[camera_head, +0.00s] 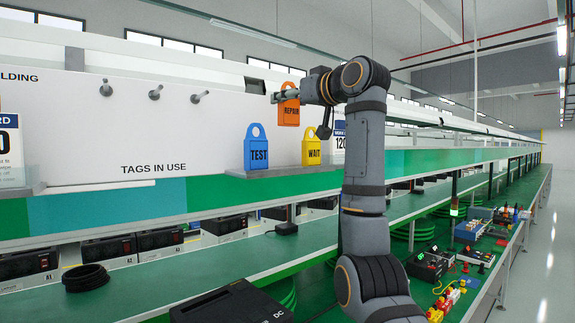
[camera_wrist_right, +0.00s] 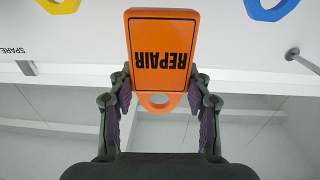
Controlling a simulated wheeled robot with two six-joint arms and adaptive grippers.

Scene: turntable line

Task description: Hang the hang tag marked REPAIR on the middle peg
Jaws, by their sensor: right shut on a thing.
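The orange REPAIR hang tag (camera_head: 289,112) is held off the white board, upright in the head view. My right gripper (camera_head: 281,96) is shut on its upper part. In the right wrist view, which looks upside down, the tag (camera_wrist_right: 163,50) sits between the fingers of my right gripper (camera_wrist_right: 160,90), its hole showing near the palm. Three grey pegs stick out of the board above "TAGS IN USE"; the middle peg (camera_head: 155,93) is bare and well left of the tag. The left peg (camera_head: 106,87) and right peg (camera_head: 199,97) are bare too. My left gripper is out of view.
The blue TEST tag (camera_head: 258,152) and yellow WAIT tag (camera_head: 312,150) stand at a small grey ledge (camera_head: 285,172) below the REPAIR tag. The board (camera_head: 130,135) is clear around the pegs. A black coil (camera_head: 86,278) lies on the lower green shelf.

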